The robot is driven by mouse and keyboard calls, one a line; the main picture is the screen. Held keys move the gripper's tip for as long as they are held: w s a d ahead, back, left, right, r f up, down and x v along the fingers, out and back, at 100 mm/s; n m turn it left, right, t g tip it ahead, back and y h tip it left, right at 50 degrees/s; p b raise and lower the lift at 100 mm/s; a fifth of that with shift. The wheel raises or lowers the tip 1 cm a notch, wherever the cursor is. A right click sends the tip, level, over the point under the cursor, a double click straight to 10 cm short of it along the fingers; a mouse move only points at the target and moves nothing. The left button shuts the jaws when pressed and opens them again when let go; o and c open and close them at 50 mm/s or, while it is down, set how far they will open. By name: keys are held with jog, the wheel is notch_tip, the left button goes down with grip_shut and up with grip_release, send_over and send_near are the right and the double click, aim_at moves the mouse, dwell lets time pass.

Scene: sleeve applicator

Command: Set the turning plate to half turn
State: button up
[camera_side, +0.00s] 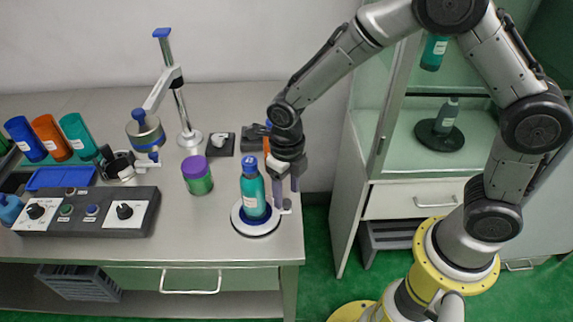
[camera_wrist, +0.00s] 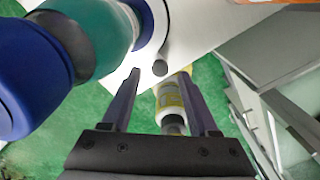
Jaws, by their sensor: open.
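The turning plate is a white disc (camera_side: 240,224) with a dark blue ring, near the table's right front edge. Its white rim shows at the top of the wrist view (camera_wrist: 150,22). A teal bottle (camera_side: 253,197) with a blue cap stands upright on it; it fills the left of the wrist view (camera_wrist: 98,38). A small grey peg (camera_side: 287,204) sticks out at the plate's right side. My gripper (camera_side: 286,197) is open above the peg, right of the bottle. In the wrist view the peg (camera_wrist: 160,67) appears between the open fingertips (camera_wrist: 158,76); whether they touch it I cannot tell.
A control panel (camera_side: 84,222) with two knobs is at the front left. A glass cabinet (camera_side: 383,130) stands right of the table.

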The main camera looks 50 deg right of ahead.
notch_tip(320, 180, up, 11)
dwell(0.3)
